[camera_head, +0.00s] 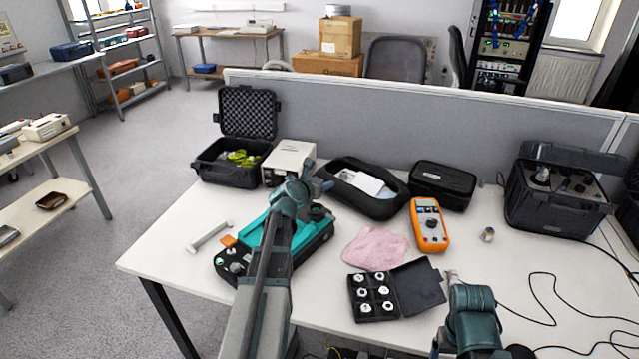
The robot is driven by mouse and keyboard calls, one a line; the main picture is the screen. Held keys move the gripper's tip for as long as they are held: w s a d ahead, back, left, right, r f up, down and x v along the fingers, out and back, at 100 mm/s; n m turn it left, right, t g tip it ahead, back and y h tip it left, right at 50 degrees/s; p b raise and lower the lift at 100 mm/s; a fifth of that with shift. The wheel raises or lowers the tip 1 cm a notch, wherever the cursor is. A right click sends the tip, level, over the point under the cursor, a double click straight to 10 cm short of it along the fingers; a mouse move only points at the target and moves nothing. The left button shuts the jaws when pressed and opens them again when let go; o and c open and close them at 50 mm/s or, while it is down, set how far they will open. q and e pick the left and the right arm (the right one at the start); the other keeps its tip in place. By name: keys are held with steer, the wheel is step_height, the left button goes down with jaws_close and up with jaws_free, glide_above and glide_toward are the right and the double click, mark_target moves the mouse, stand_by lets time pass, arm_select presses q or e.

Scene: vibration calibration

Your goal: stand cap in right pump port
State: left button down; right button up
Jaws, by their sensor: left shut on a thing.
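My left arm reaches up from the bottom middle, over a teal-and-black device (316,236). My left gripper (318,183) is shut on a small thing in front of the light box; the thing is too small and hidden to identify. The teal device has small round knobs or fittings at its near left end; I cannot tell whether these are pump ports. The cap cannot be picked out for certain. My right arm shows at the lower right, near the open black case (416,287) with several small round white-and-metal pieces. The right gripper's jaws cannot be made out.
A white bar (209,237), pink cloth (375,248), orange meter (429,225) and small metal piece (487,235) lie on the white table (185,261). Black cases (228,172) and an instrument case (548,208) stand along the grey partition. Cables cross the right side.

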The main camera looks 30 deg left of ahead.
mark_target(319, 207)
arm_select(q)
steer(key=shift+s+a, duration=0.1)
steer(key=shift+a, duration=0.15)
steer(key=shift+f, duration=0.2)
steer(key=shift+f+b, duration=3.1)
steer(key=shift+b, duration=0.25)
steer(key=shift+f, duration=0.25)
steer(key=shift+c, duration=1)
jaws_free()
steer(key=shift+s+r, duration=0.1)
